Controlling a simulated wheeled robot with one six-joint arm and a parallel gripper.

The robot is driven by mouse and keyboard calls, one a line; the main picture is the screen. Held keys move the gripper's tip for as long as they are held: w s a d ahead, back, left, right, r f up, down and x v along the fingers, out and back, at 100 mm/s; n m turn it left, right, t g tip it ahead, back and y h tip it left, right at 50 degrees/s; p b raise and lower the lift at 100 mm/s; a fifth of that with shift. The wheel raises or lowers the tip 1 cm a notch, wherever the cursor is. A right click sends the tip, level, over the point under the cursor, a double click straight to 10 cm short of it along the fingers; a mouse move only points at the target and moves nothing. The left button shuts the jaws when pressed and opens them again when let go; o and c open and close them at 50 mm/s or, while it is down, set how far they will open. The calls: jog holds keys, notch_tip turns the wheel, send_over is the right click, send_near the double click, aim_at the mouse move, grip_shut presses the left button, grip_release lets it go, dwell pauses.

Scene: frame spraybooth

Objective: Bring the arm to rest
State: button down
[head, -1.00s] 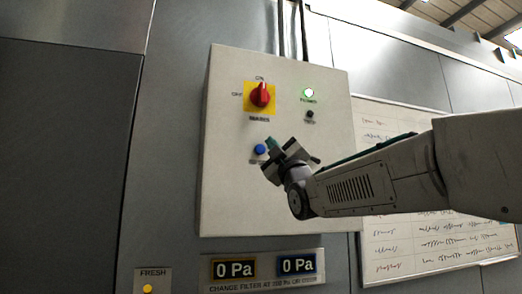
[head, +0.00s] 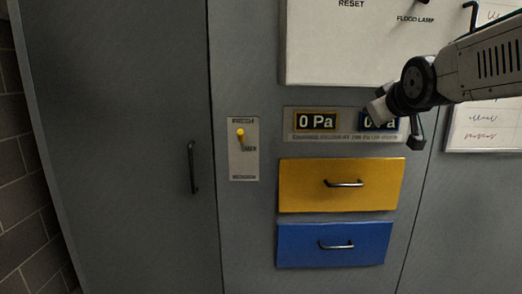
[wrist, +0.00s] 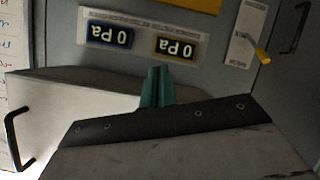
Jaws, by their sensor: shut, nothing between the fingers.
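My gripper (head: 400,122) is in the upper right of the head view, in front of the panel with two pressure displays. It covers part of the right display. In the wrist view its teal fingertips (wrist: 157,88) are together, with nothing between them. The arm reaches in from the right edge of the head view. I cannot tell how far the gripper is from the panel.
The control box (head: 350,50) is above and behind the arm. The displays (head: 317,122) read 0 Pa. Below are a yellow drawer (head: 305,185) and a blue drawer (head: 300,245), both shut. A yellow-tipped lever (head: 240,133) and a door handle (head: 192,167) are left.

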jog(key=s+f+m+g, duration=0.1)
jog(key=s+f+g, duration=0.3)
jog(key=s+f, duration=0.3)
jog(key=s+f+m+g, duration=0.2)
jog(key=s+f+g, duration=0.2)
jog(key=s, duration=1.2)
jog(key=s+f+m+g, duration=0.1)
jog(key=s+f+g, duration=0.3)
jog(key=s+f, duration=0.6)
jog(key=shift+s+a+f+m, duration=0.3)
jog(key=shift+s+a, duration=0.05)
jog(key=shift+s, duration=0.4)
